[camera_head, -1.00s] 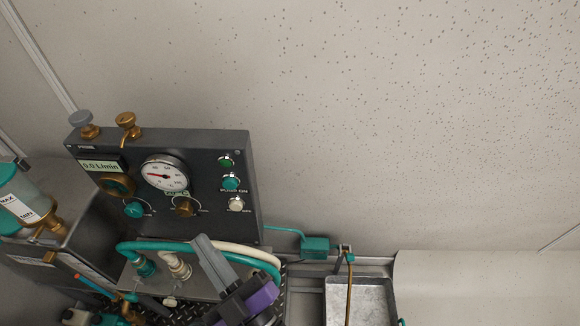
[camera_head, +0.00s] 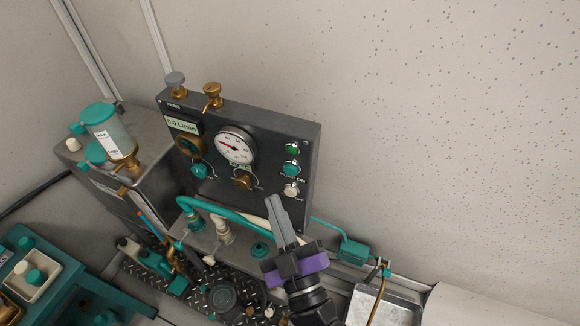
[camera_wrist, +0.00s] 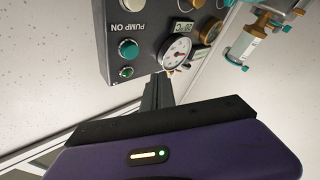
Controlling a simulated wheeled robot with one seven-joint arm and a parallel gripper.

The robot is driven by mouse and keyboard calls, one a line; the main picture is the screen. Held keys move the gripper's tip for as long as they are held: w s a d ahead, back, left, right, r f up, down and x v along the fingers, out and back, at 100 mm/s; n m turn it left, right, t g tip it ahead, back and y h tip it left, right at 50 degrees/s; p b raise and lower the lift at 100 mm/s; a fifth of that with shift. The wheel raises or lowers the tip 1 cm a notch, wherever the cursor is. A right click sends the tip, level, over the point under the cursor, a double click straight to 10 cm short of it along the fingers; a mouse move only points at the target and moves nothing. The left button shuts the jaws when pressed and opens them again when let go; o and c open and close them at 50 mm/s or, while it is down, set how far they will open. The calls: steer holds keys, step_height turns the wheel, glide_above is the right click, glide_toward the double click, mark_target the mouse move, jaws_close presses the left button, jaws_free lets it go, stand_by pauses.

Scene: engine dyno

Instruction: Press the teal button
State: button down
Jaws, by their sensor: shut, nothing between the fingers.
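The teal button (camera_head: 291,169) is on the right side of the dark control panel (camera_head: 262,205), between a green button (camera_head: 292,149) above and a white button (camera_head: 291,189) below. In the wrist view the teal button (camera_wrist: 128,49) shows beside the "PUMP ON" label, with the picture turned over. My gripper (camera_head: 274,199) is shut and empty, its fingers pointing up toward the panel just below the white button. In the wrist view my gripper's fingers (camera_wrist: 157,80) reach toward the panel, apart from the teal button.
A gauge (camera_head: 235,146), a brass knob (camera_head: 243,181) and a teal knob (camera_head: 200,170) are on the panel's left. Teal and white hoses run below it, near my gripper. A reservoir (camera_head: 111,140) stands left. The wall right of the panel is bare.

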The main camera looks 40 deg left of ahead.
steer(key=shift+w+a+p, duration=0.2)
steer(key=shift+w+p, duration=0.05)
steer(key=shift+w, duration=0.5)
steer(key=shift+w+a+p, duration=0.2)
steer(key=shift+w+p, duration=0.1)
steer(key=shift+w, duration=0.5)
steer(key=shift+w+a+p, duration=0.2)
steer(key=shift+w+p, duration=0.05)
steer(key=shift+w, duration=0.5)
steer(key=shift+w+a, duration=0.1)
steer(key=shift+w, duration=0.3)
steer(key=shift+w+a+p, duration=0.1)
steer(key=shift+w+p, duration=0.35)
stand_by(0.9)
steer(key=shift+s, duration=0.15)
steer(key=shift+s+d, duration=0.2)
steer(key=shift+s, duration=0.5)
steer(key=shift+s+d+b, duration=0.15)
steer(key=shift+s+d, duration=0.05)
steer(key=shift+s, duration=0.6)
steer(key=shift+s+d+b, duration=0.2)
steer(key=shift+s, duration=0.65)
steer(key=shift+s+d+b, duration=0.15)
steer(key=shift+s+d, duration=0.05)
steer(key=shift+s, duration=0.6)
